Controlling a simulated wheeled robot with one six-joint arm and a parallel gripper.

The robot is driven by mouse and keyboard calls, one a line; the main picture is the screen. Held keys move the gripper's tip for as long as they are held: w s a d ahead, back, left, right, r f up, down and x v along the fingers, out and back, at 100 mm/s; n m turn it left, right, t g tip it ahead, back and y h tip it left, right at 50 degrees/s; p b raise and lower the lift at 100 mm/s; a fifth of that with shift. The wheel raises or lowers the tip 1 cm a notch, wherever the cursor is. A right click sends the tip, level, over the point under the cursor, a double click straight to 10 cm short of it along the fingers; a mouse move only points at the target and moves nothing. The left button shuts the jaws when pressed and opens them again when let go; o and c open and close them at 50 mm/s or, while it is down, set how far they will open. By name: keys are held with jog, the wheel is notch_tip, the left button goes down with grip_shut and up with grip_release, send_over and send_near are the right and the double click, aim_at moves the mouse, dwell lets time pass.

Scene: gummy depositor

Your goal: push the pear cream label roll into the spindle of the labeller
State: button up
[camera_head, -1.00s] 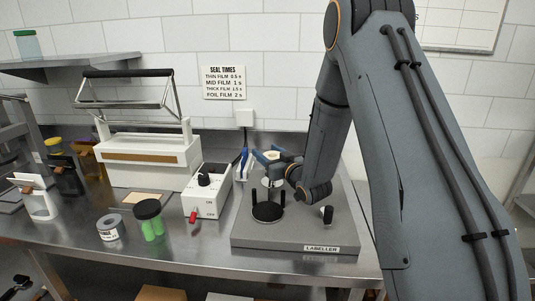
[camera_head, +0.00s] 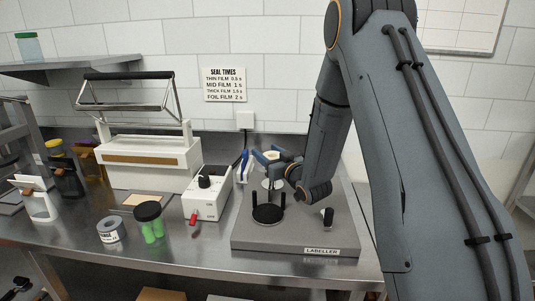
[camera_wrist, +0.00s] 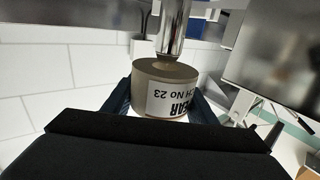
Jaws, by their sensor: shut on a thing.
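The pear cream label roll (camera_wrist: 165,90) is a tan cylinder with a white label, whose upside-down print reads "PEAR" and "No 23". My gripper (camera_head: 270,157) is shut on it, with a blue finger on each side in the wrist view. The steel spindle (camera_wrist: 173,28) meets the roll's end face in the wrist view; how far it goes in is hidden. In the head view the spindle (camera_head: 269,184) stands upright on the labeller (camera_head: 250,240), under my gripper.
The labeller also carries a black disc (camera_head: 268,214) with upright black pegs and a small knob (camera_head: 327,215). To its left are a control box (camera_head: 205,196) with a red lever, a green-filled jar (camera_head: 150,222), another roll (camera_head: 111,231) and a sealer (camera_head: 150,160).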

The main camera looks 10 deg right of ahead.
jog(key=shift+f, duration=0.15)
jog(key=shift+f+b, duration=0.4)
jog(key=shift+f, duration=0.05)
jog(key=shift+r, duration=0.15)
jog(key=shift+r+p, duration=0.3)
jog(key=shift+r, duration=0.2)
jog(key=shift+d+f, duration=0.1)
jog(key=shift+f, duration=0.15)
dwell(0.6)
jog(key=shift+f+b, duration=0.45)
jog(key=shift+b, duration=0.1)
